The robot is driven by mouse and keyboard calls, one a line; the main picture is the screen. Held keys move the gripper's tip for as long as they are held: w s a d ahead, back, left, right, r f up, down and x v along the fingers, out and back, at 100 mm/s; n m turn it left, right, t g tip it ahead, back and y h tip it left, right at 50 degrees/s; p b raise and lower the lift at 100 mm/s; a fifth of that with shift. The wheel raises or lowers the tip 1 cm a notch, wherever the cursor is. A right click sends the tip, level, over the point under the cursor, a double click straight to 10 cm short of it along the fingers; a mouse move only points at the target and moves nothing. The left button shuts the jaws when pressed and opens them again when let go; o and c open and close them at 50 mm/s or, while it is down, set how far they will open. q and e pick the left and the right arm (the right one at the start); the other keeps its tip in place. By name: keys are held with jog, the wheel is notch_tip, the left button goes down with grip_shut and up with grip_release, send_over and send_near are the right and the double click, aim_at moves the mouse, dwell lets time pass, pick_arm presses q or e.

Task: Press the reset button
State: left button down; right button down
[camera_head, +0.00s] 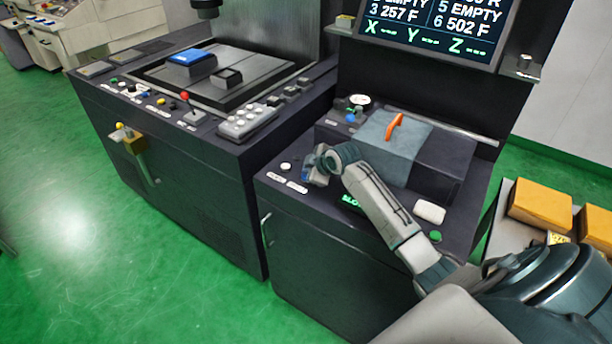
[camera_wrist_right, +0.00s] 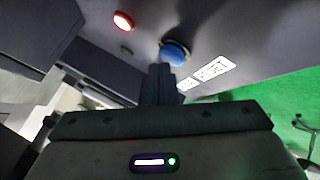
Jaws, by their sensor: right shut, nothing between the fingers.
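A blue round button (camera_wrist_right: 175,53) sits on the dark panel in the right wrist view, beside two white labels (camera_wrist_right: 215,68) too small to read. A bit of the blue button (camera_head: 306,175) shows at the panel's front left in the head view, partly hidden by my right gripper (camera_head: 317,167). My right gripper (camera_wrist_right: 161,75) is shut and empty, with its fingertips close to the blue button. I cannot tell whether they touch it. My left gripper is in neither view.
A red lit button (camera_wrist_right: 123,20) is near the blue one. A white button (camera_head: 285,166) is at the panel's left edge, a green button (camera_head: 435,236) at its right. Yellow boxes (camera_head: 540,204) are at right.

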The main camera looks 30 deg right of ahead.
jog(key=shift+f, duration=0.45)
jog(key=shift+r, duration=0.1)
dwell(0.4)
jog(key=shift+r+p, duration=0.8)
jog(key=shift+r, duration=0.05)
notch_tip(320, 180, up, 5)
jog(key=p, duration=0.4)
jog(key=shift+p, duration=0.3)
dwell(0.7)
